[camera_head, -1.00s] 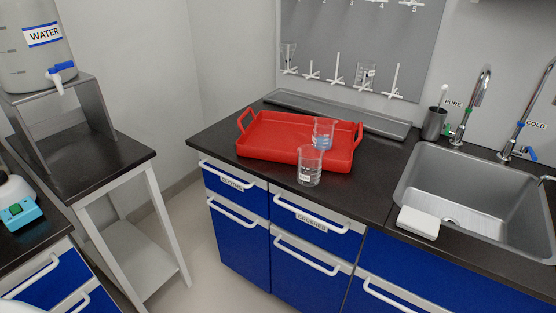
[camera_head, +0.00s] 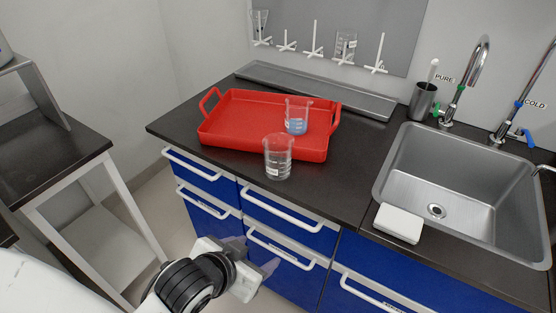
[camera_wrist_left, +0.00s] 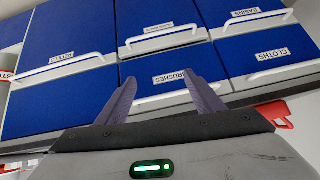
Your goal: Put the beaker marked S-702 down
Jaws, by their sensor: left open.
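A clear beaker (camera_head: 278,157) with a small white label stands upright on the black counter, just in front of the red tray (camera_head: 212,136). A second beaker (camera_head: 297,118) with blue liquid stands inside the tray at its right part. The labels are too small to read, so I cannot tell which is S-702. My left gripper (camera_head: 256,260) is low in front of the blue drawers, below the counter edge and apart from both beakers. In the left wrist view its two fingers (camera_wrist_left: 160,90) are spread with nothing between them. My right gripper is not in view.
A sink (camera_head: 440,170) with taps is at the right, with a white block (camera_head: 399,222) at its front left corner. A pegboard (camera_head: 345,22) holds glassware behind the counter. Drawer handles (camera_head: 280,212) stick out near my left gripper. A dark side table (camera_head: 55,160) stands left.

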